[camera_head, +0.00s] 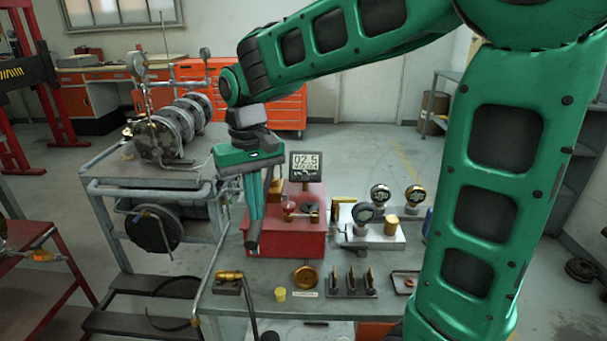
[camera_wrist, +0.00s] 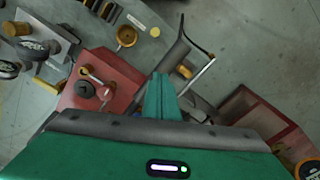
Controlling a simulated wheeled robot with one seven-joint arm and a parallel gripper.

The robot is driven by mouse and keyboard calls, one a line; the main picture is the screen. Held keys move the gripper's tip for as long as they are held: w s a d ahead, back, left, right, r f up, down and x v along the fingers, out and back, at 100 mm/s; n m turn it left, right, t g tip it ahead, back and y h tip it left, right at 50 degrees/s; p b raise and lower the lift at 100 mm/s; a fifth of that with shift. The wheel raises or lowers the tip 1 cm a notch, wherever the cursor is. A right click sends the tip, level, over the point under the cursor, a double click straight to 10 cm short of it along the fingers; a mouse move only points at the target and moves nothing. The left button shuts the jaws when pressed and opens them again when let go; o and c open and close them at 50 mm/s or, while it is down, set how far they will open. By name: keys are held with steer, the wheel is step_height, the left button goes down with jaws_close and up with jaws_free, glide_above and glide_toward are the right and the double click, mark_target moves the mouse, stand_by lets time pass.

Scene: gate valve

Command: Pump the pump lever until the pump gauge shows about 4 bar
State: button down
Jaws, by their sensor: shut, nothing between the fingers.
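The pump is a red box (camera_head: 290,238) on the bench, and it also shows left of centre in the wrist view (camera_wrist: 122,78). Its digital pump gauge (camera_head: 305,164) stands on top and reads 02.5; the smaller line is unreadable. What looks like the pump lever's dark grip (camera_head: 253,236) is at the pump's left front, and shows in the wrist view (camera_wrist: 171,56) just beyond my fingertips. My gripper (camera_head: 256,215) points down with its fingers shut and empty. Its tips are at the grip, but I cannot tell whether they touch. My fingers hide the rest of the lever.
A gauge block (camera_head: 375,236) stands right of the pump. A brass fitting with a black hose (camera_head: 230,276), a yellow cap (camera_head: 280,295), a brass disc (camera_head: 306,277) and a rack (camera_head: 348,289) lie in front. A cart (camera_head: 150,180) with flanged pipework stands to the left.

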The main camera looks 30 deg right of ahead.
steer(key=shift+f, duration=0.45)
step_height(320, 180, up, 9)
steer(key=shift+f, duration=0.25)
stand_by(1.7)
steer(key=shift+f, duration=1.8)
steer(key=shift+r, duration=0.1)
steer(key=shift+r, duration=1.8)
